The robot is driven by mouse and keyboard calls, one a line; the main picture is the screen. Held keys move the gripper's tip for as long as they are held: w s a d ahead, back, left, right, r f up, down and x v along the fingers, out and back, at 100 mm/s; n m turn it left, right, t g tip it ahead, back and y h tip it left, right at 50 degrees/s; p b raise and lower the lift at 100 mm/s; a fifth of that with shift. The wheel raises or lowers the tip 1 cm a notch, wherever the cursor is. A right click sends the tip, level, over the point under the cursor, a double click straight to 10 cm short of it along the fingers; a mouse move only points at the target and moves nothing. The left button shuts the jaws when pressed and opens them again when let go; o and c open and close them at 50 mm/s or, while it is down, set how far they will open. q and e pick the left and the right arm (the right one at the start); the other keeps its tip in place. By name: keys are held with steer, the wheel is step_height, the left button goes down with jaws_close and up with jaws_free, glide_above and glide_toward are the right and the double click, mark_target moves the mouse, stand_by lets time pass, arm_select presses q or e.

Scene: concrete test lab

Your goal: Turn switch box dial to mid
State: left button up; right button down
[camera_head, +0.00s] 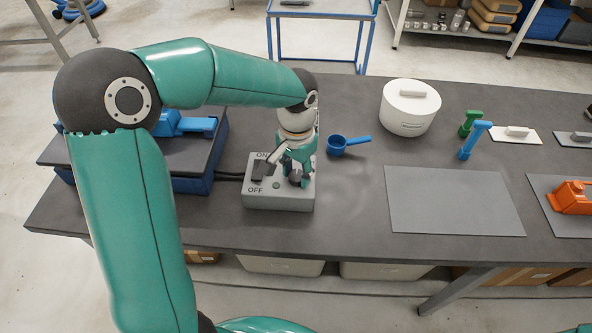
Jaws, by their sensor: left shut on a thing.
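The switch box (280,199) is a light grey box on the dark table, left of the middle. My left gripper (295,176) reaches down from above over the right part of the box. It is shut on the dark dial (295,177), which its fingers largely hide, so the dial's setting cannot be read. My right gripper is not in view.
A blue scoop (337,145) lies just right of the box. A white lidded pot (409,108), a grey mat (453,200), green and blue upright handles and an orange object (572,197) stand further right. A blue-based platform (190,160) is at the left.

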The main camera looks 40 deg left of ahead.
mark_target(296, 175)
arm_select(q)
steer(key=o, duration=1.1)
steer(key=shift+o, duration=0.2)
step_height(296, 175, up, 12)
